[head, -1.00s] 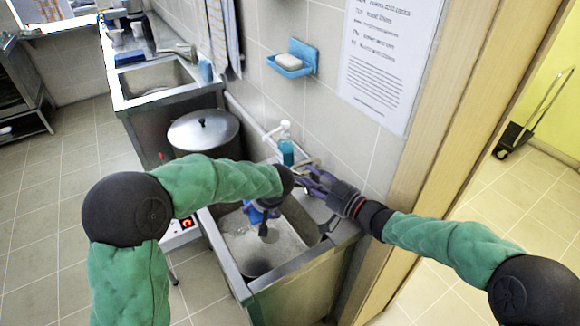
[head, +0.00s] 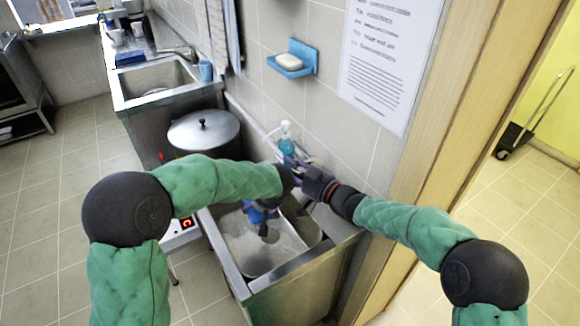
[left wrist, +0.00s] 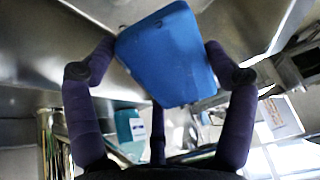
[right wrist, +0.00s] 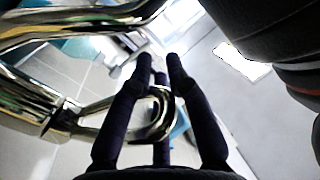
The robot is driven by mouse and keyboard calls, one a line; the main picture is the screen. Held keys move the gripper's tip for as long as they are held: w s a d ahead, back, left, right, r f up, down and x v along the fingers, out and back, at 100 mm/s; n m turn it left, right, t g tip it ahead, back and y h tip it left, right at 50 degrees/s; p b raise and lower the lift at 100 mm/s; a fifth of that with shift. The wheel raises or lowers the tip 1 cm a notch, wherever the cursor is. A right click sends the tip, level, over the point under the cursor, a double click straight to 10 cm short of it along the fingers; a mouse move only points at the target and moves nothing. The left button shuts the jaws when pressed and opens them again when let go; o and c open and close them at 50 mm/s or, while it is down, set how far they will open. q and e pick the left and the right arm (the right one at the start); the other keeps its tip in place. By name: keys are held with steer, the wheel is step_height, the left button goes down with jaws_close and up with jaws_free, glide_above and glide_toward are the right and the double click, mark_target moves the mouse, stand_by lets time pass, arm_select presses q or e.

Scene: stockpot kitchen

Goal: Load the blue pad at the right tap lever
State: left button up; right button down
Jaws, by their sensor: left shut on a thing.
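The blue pad (left wrist: 170,57) is between the fingers of my left gripper (left wrist: 160,65), which is shut on it. In the head view the pad (head: 256,213) shows as a small blue patch over the sink basin, with my left gripper (head: 265,215) partly covering it. My right gripper (head: 296,168) is at the tap by the wall. In the right wrist view a chrome looped lever (right wrist: 100,117) runs behind the fingers of my right gripper (right wrist: 160,63). Its fingers are drawn close together; contact with the lever cannot be told.
The steel sink (head: 300,275) stands against the tiled wall. A lidded stockpot (head: 203,130) is behind it. A bottle of blue-green liquid (head: 286,146) stands behind the tap. A blue soap dish (head: 289,62) hangs on the wall. The wooden door frame (head: 425,150) is at the right.

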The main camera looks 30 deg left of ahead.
steer(key=shift+w+d+r, duration=0.15)
steer(key=shift+w+r, duration=0.05)
steer(key=shift+w, duration=0.05)
steer(key=c, duration=1.3)
jaws_free()
steer(key=shift+w+d, duration=0.1)
steer(key=shift+w, duration=0.05)
steer(key=d, duration=0.4)
steer(key=s+d, duration=0.1)
steer(key=d, duration=0.2)
steer(key=s+d, duration=0.1)
steer(key=d, duration=0.3)
steer(key=shift+s+d, duration=0.25)
steer(key=shift+d, duration=0.1)
